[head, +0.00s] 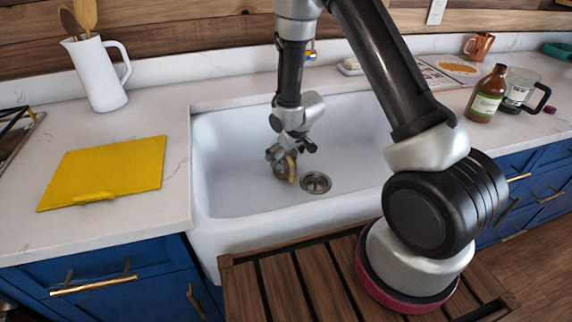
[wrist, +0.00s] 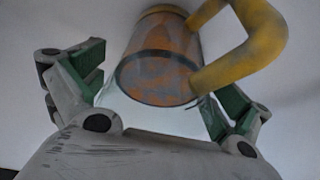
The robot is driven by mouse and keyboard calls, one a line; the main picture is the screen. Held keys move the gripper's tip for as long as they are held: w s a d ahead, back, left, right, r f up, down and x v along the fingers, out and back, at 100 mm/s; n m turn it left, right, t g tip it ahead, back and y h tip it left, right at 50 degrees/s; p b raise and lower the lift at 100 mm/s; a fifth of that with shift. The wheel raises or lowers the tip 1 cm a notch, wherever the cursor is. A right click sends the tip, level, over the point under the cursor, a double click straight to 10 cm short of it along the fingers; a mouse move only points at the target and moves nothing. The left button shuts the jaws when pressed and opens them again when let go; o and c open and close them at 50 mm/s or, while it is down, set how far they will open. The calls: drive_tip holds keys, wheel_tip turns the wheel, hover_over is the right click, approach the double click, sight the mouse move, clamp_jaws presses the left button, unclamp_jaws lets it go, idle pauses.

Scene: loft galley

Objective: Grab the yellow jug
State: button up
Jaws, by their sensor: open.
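The yellow jug (head: 290,168) is in the white sink, mostly hidden by my gripper (head: 288,155) in the head view. In the wrist view the jug (wrist: 158,52) has a clear, orange-brown body and a thick yellow handle (wrist: 252,45) on its right side. My gripper (wrist: 155,88) is open, with one green-padded finger on each side of the jug's body. The right finger is close to the lower end of the handle. I cannot tell whether either finger touches the jug.
The sink (head: 235,150) has walls around my gripper and a drain (head: 316,182) beside it. A yellow board (head: 103,172) and white pitcher (head: 97,75) stand left. A brown bottle (head: 487,95) and glass measuring jug (head: 520,92) stand right. A slatted wooden surface (head: 290,290) lies in front.

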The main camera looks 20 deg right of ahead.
drive_tip(key=c, duration=1.6)
drive_tip(key=shift+o, duration=0.2)
drive_tip(key=shift+r, duration=0.15)
